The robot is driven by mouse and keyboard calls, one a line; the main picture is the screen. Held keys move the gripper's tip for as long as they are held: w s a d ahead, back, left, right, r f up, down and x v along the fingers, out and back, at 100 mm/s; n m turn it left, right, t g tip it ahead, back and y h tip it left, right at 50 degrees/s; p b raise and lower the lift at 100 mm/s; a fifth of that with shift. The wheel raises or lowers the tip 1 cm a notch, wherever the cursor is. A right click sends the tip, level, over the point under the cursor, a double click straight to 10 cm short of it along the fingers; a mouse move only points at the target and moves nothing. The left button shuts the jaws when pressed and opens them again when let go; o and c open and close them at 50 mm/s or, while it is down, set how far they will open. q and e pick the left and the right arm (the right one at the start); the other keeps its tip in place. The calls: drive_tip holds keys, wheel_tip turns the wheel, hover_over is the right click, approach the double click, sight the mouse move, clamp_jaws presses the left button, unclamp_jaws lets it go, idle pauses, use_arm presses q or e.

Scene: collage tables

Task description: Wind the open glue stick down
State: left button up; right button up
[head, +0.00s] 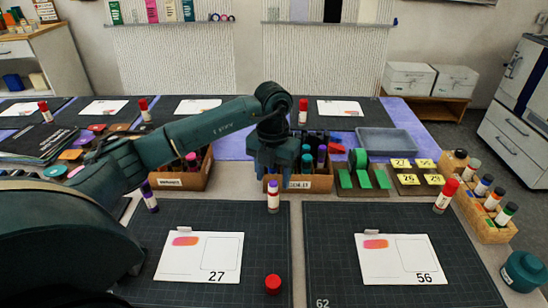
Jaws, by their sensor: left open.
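An uncapped-looking glue stick (273,198) stands upright on the dark cutting mat (180,230) at the front left. It has a white body, a purple upper part and a small reddish band low down. A loose red cap (273,284) sits on the same mat, nearer to me. My left gripper (273,172) points down just above the glue stick and is open. Whether its fingertips reach around the stick's top I cannot tell. My right gripper is not in view.
Card 27 (200,257) lies left of the cap; card 56 (402,259) lies on the right mat. A capped purple stick (149,197) and a red-capped stick (446,195) stand nearby. A cardboard bin (300,184) is close behind the gripper.

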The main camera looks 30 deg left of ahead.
sight(273, 198)
use_arm(q)
wheel_tip(273, 198, down, 6)
drive_tip(key=shift+f, duration=0.1)
idle(0.4)
drive_tip(key=c, duration=1)
